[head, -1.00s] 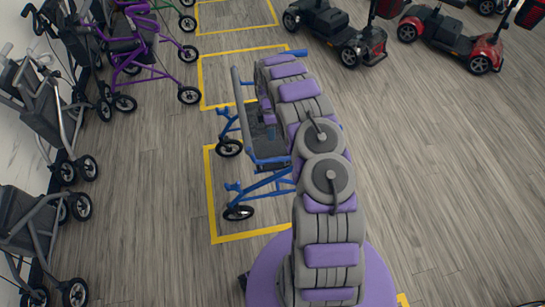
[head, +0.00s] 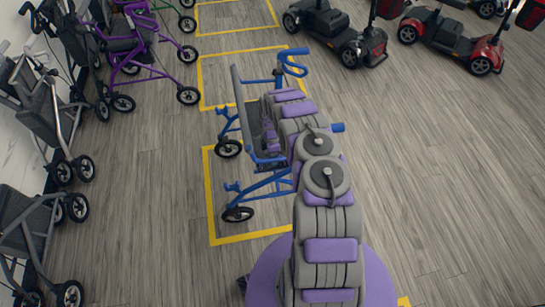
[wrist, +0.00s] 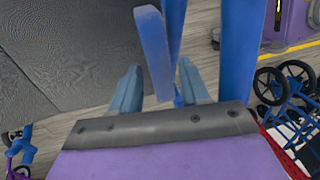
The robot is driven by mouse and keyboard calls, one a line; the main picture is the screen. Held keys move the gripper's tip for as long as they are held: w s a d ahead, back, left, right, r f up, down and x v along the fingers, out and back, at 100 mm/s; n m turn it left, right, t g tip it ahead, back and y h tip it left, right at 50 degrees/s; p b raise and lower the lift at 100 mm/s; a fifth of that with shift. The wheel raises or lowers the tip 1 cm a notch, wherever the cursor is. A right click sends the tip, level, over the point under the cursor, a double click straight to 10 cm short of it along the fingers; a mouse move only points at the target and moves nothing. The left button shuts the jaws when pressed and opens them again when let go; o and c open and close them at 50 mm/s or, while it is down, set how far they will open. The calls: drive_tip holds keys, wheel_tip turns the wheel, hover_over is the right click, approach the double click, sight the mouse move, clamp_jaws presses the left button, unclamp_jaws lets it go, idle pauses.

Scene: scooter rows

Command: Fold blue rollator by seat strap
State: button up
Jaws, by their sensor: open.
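The blue rollator (head: 262,183) stands open and upright in a yellow-marked bay, with a dark grey panel (head: 243,110) and its wheels on the floor. My arm reaches over it and hides much of its seat and far side. My gripper is not clearly visible in the head view. In the wrist view, my gripper (wrist: 158,88) has its two fingers apart. A flat blue piece (wrist: 153,45) shows ahead, between the fingers in the picture; I cannot tell whether it is the seat strap or frame, or whether the fingers touch it. A blue tube (wrist: 240,50) runs to their right.
Grey walkers (head: 30,225) line the left wall, and a purple rollator (head: 140,60) stands at upper left. Mobility scooters, one dark (head: 335,35) and one red (head: 455,38), stand at upper right. The floor (head: 440,170) to the right is clear.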

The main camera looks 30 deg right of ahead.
drive_tip(key=shift+d, duration=0.35)
drive_tip(key=shift+d+f, duration=0.1)
drive_tip(key=shift+c, duration=0.4)
drive_tip(key=shift+a, duration=0.35)
drive_tip(key=c, duration=0.6)
clamp_jaws()
drive_tip(key=shift+d, duration=0.1)
